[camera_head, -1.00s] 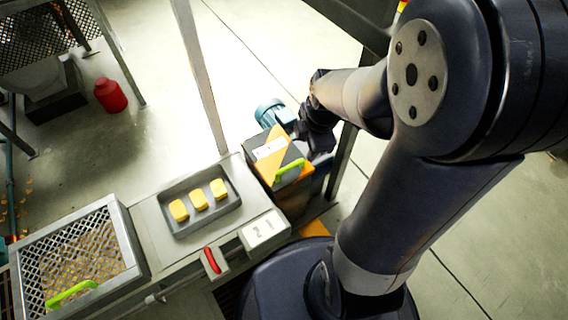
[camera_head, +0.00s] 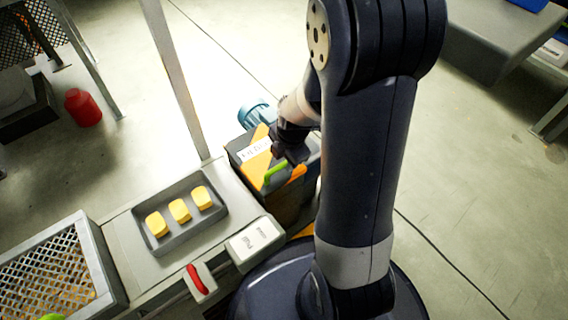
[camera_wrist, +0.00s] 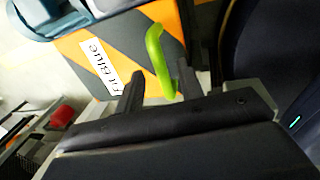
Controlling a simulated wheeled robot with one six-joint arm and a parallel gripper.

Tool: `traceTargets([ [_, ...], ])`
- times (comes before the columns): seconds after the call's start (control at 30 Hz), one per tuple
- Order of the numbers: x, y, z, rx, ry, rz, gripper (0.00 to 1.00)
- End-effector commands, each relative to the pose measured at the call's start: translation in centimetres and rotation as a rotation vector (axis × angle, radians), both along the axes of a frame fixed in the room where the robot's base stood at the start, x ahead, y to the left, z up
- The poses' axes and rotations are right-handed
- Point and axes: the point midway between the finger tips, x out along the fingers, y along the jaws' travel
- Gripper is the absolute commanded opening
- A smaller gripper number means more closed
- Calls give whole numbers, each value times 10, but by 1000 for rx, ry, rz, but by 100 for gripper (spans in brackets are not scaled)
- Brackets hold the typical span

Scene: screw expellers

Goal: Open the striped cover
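The striped cover (camera_head: 256,161), orange and black with a white label, lies closed on a dark box beside the machine bench. Its bright green bar handle (camera_head: 275,172) stands up near the cover's front edge. In the wrist view the cover (camera_wrist: 108,45) fills the upper middle, and the handle (camera_wrist: 160,62) shows between my two fingers. My gripper (camera_wrist: 160,82) is open, with a gap on both sides of the handle. In the head view my gripper (camera_head: 288,158) is just above the cover, and its fingertips are partly hidden.
A blue-green motor (camera_head: 254,114) is behind the cover. A grey tray (camera_head: 162,246) with yellow blocks, a red lever (camera_head: 197,279) and a mesh-covered bin (camera_head: 105,262) are to the left. A metal post (camera_head: 178,75) rises behind the bench.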

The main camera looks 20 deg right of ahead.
Motion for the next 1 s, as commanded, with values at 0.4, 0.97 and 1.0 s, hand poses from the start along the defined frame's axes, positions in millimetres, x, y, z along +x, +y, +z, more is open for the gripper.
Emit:
traceTargets([
  [0.4, 4, 1, -16, 0, -1, -1, 36],
  [0.97, 3, 1, -16, 0, -1, -1, 0],
  [1.0, 3, 1, -16, 0, -1, -1, 0],
])
